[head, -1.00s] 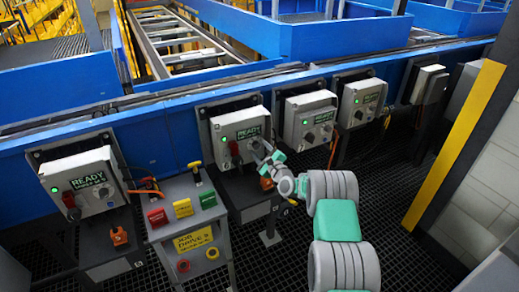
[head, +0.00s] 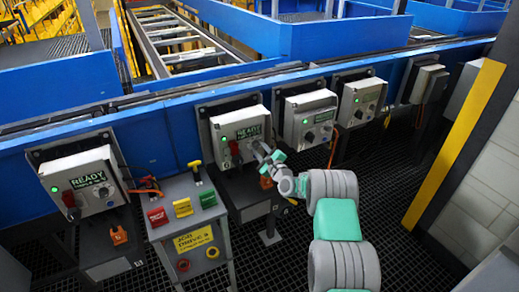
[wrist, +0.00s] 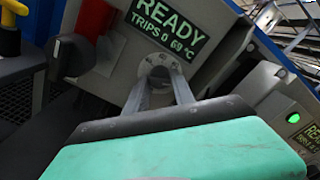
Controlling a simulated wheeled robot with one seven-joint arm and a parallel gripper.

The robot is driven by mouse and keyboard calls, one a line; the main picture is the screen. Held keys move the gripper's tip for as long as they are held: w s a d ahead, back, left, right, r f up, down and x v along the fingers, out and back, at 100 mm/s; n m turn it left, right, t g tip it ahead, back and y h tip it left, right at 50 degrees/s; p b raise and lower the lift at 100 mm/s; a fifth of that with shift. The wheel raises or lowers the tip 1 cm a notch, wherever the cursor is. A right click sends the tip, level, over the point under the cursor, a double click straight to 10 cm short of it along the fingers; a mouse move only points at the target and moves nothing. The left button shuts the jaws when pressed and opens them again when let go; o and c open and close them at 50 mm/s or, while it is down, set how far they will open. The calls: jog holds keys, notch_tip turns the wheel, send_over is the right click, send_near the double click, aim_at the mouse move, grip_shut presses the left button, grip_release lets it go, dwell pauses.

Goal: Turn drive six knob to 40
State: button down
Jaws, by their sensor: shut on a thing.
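My gripper (head: 264,153) reaches the front of a grey drive box (head: 226,144), the second from the left in the head view. In the wrist view its two fingers (wrist: 160,84) are shut on a round grey knob (wrist: 158,66) at the lower edge of the box face. The knob's scale and pointer are too small and covered to read.
Similar boxes stand at the left (head: 82,183) and to the right (head: 311,119), (head: 362,102). Dark grating floor is free at the right.

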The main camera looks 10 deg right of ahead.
jog(key=shift+b, duration=0.3)
jog(key=n+b, duration=0.1)
jog(key=b, duration=0.1)
jog(key=n+b, duration=0.2)
jog(key=shift+f+b, duration=0.3)
jog(key=shift+b, duration=0.05)
jog(key=n+b, duration=0.3)
jog(key=b, duration=0.2)
jog(key=shift+n, duration=0.4)
jog(key=n+b, duration=0.4)
jog(key=b, duration=0.2)
jog(key=shift+n, duration=0.3)
jog(key=n+b, duration=0.3)
jog(key=b, duration=0.1)
jog(key=shift+n+b, duration=0.3)
jog(key=shift+r+n+b, duration=0.2)
jog(key=shift+n+b, duration=2.8)
jog(key=shift+b, duration=0.2)
jog(key=shift+r+n+b, duration=0.15)
jog(key=shift+n+b, duration=2.85)
jog(key=shift+b, duration=0.15)
